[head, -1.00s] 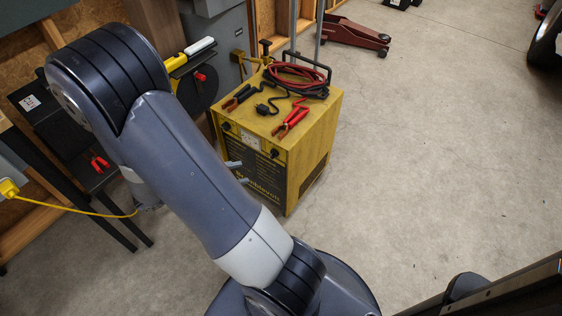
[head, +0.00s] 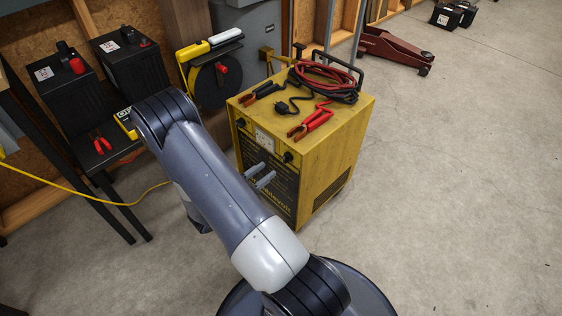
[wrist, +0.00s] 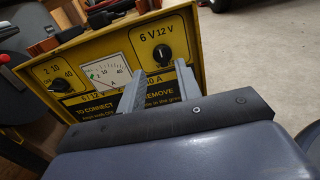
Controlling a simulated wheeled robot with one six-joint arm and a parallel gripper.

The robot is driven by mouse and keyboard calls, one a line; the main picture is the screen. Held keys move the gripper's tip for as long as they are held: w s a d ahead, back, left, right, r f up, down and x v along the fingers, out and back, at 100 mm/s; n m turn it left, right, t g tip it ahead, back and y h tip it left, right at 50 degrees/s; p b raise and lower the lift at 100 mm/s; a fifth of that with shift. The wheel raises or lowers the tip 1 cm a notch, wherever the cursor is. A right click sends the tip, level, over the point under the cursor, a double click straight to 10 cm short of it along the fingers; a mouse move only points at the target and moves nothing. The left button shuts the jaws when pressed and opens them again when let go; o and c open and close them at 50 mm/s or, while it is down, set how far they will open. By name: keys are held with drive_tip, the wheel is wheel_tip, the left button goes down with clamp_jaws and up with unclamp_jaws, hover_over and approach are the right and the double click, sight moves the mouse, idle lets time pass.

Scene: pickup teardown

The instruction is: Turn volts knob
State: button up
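The yellow battery charger (head: 335,150) stands on the floor with its front panel facing my arm. The volts knob (head: 288,156) is the black knob at the right of the panel. In the wrist view, the volts knob (wrist: 162,54) sits under the "6 V 12 V" marking, its pointer roughly upward. My gripper (head: 262,174) is open and empty in front of the panel, just below and left of the volts knob. In the wrist view, my gripper (wrist: 159,70) has one finger on either side, with the knob slightly beyond and above the tips. I cannot see contact.
A second knob (wrist: 60,85) and a meter (wrist: 107,72) are left of the volts knob. Red and black cables (head: 325,80) with clamps lie on the charger top. A black bench (head: 115,155) with batteries stands left. The floor right of the charger is clear.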

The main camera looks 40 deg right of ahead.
sight(284, 157)
drive_tip(key=d, duration=0.4)
drive_tip(key=d+b, duration=0.1)
drive_tip(key=d, duration=0.2)
drive_tip(key=shift+w+d, duration=0.1)
drive_tip(key=shift+w, duration=0.15)
drive_tip(key=shift+c, duration=0.4)
clamp_jaws()
